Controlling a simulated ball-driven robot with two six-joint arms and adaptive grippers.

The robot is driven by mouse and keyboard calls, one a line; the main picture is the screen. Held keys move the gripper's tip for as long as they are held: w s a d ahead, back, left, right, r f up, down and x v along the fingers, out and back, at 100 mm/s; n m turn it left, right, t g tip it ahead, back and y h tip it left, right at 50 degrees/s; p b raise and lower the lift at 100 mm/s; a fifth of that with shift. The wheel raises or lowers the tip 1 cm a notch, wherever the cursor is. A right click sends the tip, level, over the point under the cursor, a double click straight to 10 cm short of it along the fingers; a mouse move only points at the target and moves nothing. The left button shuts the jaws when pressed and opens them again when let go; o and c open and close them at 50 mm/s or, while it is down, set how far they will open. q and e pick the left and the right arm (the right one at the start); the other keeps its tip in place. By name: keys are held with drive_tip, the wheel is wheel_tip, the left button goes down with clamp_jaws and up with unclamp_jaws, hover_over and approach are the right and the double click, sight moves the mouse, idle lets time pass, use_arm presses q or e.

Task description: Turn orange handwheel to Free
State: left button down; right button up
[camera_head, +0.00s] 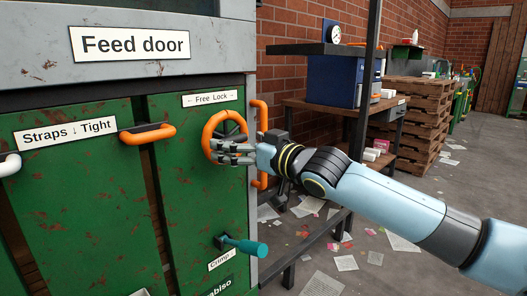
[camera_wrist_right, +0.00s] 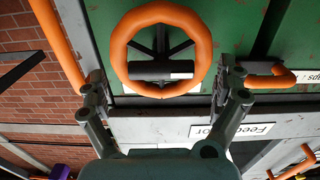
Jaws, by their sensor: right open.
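The orange handwheel (camera_head: 209,130) is mounted on the upper right of the green door panel, under a white label (camera_head: 210,97) reading Free on the left and Lock on the right. My right gripper (camera_head: 222,152) is in front of the wheel's lower part, its fingers covering some of the rim. In the right wrist view the handwheel (camera_wrist_right: 121,50) shows whole, with dark spokes and hub. There the open fingers of my right gripper (camera_wrist_right: 162,78) stand one on each side of it, with a gap to the rim. Contact is not visible. My left gripper is out of view.
An orange vertical bar handle (camera_head: 262,115) stands just right of the wheel. A teal-handled lever (camera_head: 245,246) sticks out below, and an orange handle (camera_head: 147,134) lies left. A workbench (camera_head: 310,103) with a blue box is behind my right arm. Papers litter the floor.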

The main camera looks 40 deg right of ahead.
drive_tip(key=s, duration=1)
drive_tip(key=shift+s+d, duration=0.25)
drive_tip(key=shift+d, duration=0.1)
